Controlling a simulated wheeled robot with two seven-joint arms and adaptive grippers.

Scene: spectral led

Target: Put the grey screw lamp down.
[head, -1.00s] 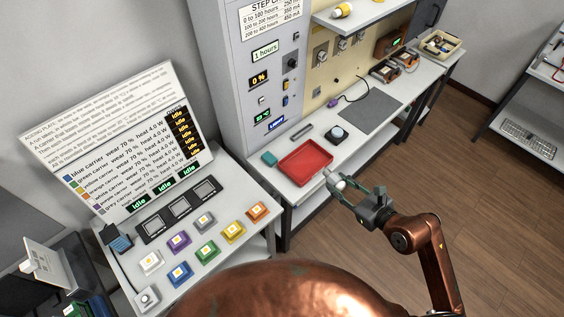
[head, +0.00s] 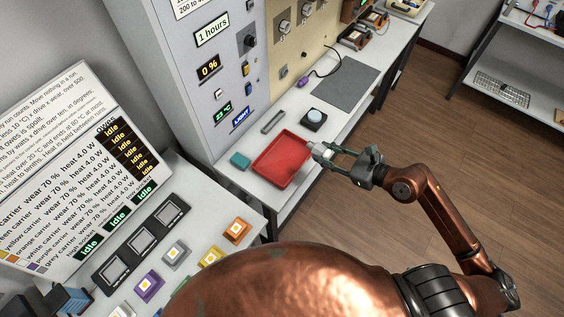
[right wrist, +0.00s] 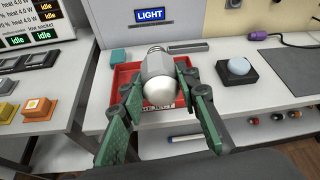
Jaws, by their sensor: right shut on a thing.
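The grey screw lamp (head: 321,150) is held in my right gripper (head: 338,158), near the right edge of the red tray (head: 272,172). In the right wrist view the lamp (right wrist: 155,72) has a grey body, a white rounded end toward the camera and its screw end pointing away. The green fingers of the right gripper (right wrist: 158,88) are shut on it from both sides. The red tray (right wrist: 122,75) shows behind and around the lamp there; I cannot tell how high the lamp is above it. My left gripper is not in view.
A teal block (head: 240,160) and a grey bar (head: 273,122) lie by the tray. A black-based device with a pale dome (head: 314,116) stands behind it, and a dark mat (head: 345,80) lies farther along the bench. Several coloured carriers, including an orange one (head: 237,230), sit on the left table.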

